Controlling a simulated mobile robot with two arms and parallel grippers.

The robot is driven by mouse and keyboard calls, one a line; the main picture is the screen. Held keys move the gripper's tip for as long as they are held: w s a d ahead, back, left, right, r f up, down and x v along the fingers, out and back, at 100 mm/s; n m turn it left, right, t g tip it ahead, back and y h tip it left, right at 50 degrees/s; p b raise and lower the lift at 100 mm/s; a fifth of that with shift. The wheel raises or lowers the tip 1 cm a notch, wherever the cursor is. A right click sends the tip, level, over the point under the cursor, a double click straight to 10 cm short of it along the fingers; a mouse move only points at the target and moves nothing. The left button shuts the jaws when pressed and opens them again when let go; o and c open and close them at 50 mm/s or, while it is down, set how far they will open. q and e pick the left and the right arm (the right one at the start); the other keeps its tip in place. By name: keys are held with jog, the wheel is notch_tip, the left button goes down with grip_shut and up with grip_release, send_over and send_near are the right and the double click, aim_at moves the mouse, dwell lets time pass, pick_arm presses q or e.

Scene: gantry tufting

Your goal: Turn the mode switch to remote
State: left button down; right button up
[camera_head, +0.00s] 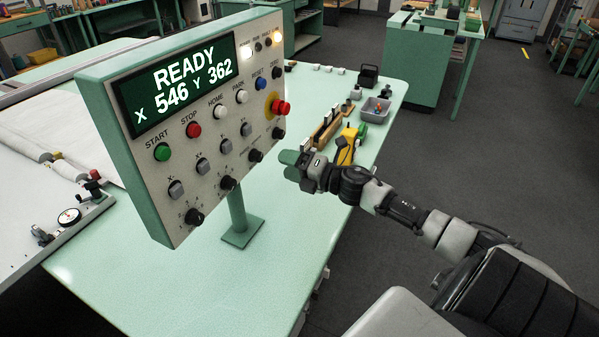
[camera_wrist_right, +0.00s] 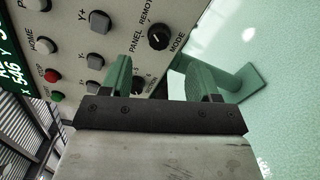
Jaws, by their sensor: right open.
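The mode switch (camera_wrist_right: 158,37) is a black round knob on the control panel, with PANEL, REMOTE and MODE printed around it. It has a pale mark on its face; I cannot tell for sure which label it points to. My right gripper (camera_head: 292,163) is right of the panel's lower edge, over the table. In the right wrist view its green fingers (camera_wrist_right: 161,75) are apart and empty, with the switch just beyond them and touching neither. My left gripper is out of view.
The control panel (camera_head: 128,178) stands on a post with a square foot (camera_head: 242,231) on the pale green table (camera_head: 150,285). Close by are other knobs, buttons and a red emergency stop (camera_head: 281,107). A yellow tool (camera_head: 347,146) and grey bin (camera_head: 376,110) lie behind my right gripper.

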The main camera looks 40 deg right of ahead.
jog(key=shift+v, duration=1.45)
